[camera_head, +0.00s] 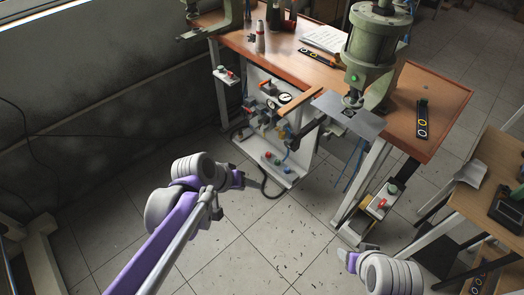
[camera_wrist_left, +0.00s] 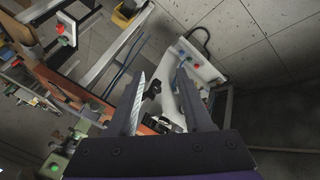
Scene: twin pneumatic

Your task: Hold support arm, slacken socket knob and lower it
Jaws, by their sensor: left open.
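A dark bar that looks like the support arm (camera_head: 304,134) juts out at the bench front, beside the grey metal plate (camera_head: 345,113) under the press. In the left wrist view a black knob-like part (camera_wrist_left: 153,89) shows between the fingers; I cannot tell for sure that it is the socket knob. My left gripper (camera_head: 238,180) is in front of the bench, lower left of the bar and apart from it. Its two fingers (camera_wrist_left: 160,95) are spread with nothing gripped. My right gripper (camera_head: 349,261) is low at the bottom, over the floor; its jaws are too small to read.
The green press (camera_head: 372,50) stands on the wooden bench (camera_head: 445,92). A white panel with gauges and valves (camera_head: 277,101) is below the bench's front edge. A black hose (camera_head: 268,188) hangs near the floor. A second table (camera_head: 495,195) is at right.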

